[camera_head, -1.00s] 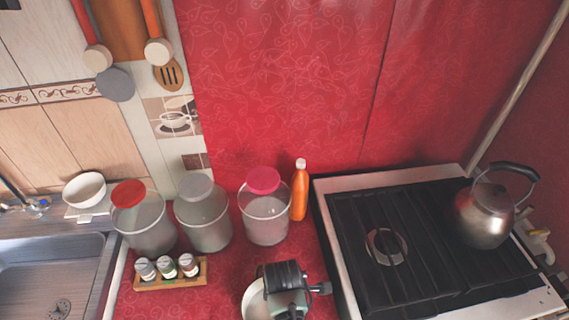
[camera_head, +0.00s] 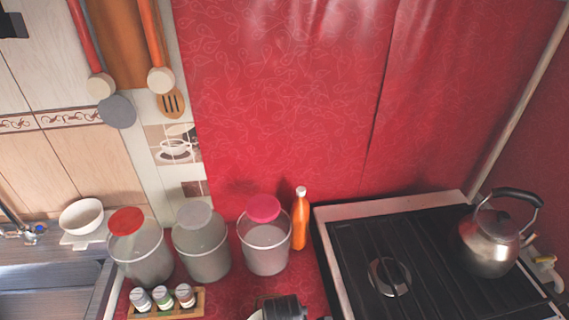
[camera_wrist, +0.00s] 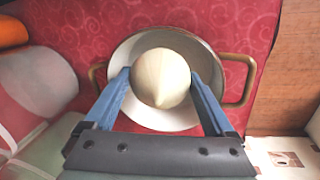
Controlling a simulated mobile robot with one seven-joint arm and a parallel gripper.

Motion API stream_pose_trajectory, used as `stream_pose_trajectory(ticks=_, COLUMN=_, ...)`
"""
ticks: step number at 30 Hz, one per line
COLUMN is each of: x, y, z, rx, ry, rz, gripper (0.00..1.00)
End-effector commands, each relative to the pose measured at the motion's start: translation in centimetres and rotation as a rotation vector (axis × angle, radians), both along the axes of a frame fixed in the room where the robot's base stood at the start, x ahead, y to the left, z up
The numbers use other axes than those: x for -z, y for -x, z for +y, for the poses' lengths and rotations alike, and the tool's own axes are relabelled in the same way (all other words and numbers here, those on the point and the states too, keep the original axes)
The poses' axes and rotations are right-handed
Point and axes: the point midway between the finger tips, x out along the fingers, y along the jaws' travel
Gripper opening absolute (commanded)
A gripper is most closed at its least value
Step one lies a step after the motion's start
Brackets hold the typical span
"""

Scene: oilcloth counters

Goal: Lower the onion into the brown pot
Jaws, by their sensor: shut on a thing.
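In the wrist view, my gripper (camera_wrist: 160,88) has its two blue fingers shut on the sides of a pale, rounded onion (camera_wrist: 160,76). The onion is over the middle of the pot's opening; I cannot tell how far it is above or below the rim. The pot (camera_wrist: 124,56) has a pale inside and a brownish handle on each side; its outer wall is hidden. In the head view, only the dark top of my gripper (camera_head: 284,308) and a sliver of the pot's rim (camera_head: 256,316) show at the bottom edge. The onion is hidden there.
Several lidded jars (camera_head: 266,247) and an orange bottle (camera_head: 300,220) stand behind the pot. A spice rack (camera_head: 165,303) is to the left. The stove (camera_head: 345,240) with a kettle (camera_head: 490,245) is to the right. The red wall (camera_head: 290,100) rises behind.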

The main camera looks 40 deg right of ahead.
Motion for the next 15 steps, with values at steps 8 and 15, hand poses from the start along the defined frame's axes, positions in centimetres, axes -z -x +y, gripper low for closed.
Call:
stream_pose_trajectory(ticks=8, x=0.46, y=-0.04, z=-0.02, rx=0.0, ry=0.001, rz=-0.001, gripper=0.24)
stream_pose_trajectory(ticks=15, x=0.81, y=-0.05, z=-0.02, rx=0.0, ry=0.001, rz=-0.001, gripper=0.24)
